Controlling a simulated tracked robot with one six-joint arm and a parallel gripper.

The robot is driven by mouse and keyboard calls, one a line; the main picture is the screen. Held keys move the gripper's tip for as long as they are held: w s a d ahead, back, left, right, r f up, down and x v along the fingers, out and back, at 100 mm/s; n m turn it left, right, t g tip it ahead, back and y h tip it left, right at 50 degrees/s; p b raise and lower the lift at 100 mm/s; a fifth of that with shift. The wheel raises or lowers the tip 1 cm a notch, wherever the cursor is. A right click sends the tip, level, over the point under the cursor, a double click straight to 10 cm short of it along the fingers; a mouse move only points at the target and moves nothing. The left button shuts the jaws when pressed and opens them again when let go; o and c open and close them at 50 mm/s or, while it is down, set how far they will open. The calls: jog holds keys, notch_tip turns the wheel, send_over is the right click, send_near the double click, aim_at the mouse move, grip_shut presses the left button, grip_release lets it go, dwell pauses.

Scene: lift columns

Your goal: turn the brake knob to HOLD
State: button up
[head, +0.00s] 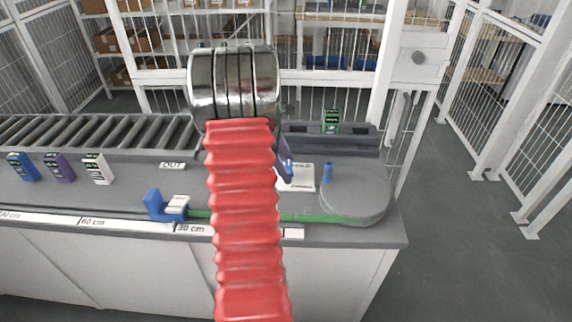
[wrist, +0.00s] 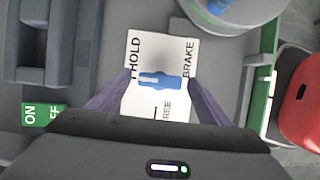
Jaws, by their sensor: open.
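The blue brake knob (wrist: 160,81) sits on a white plate (wrist: 145,50) printed HOLD, BRAKE and FREE. In the wrist view its bar lies crosswise, left to right. HOLD is at the plate's upper left, FREE is below the knob, and BRAKE runs along the right. My gripper (wrist: 159,84) is open, with one purple finger on each side of the knob. I cannot tell whether the fingers touch it. In the head view the plate (head: 302,181) shows beside my red arm, which hides part of the area around the gripper.
A blue slider (head: 160,205) sits on the scale at the bench's front. Rollers (head: 100,132) run along the back left.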

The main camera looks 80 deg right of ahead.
jog(key=shift+r, duration=0.1)
jog(key=v, duration=1.3)
jog(key=shift+w+r, duration=0.15)
jog(key=shift+r, duration=0.1)
dwell(0.5)
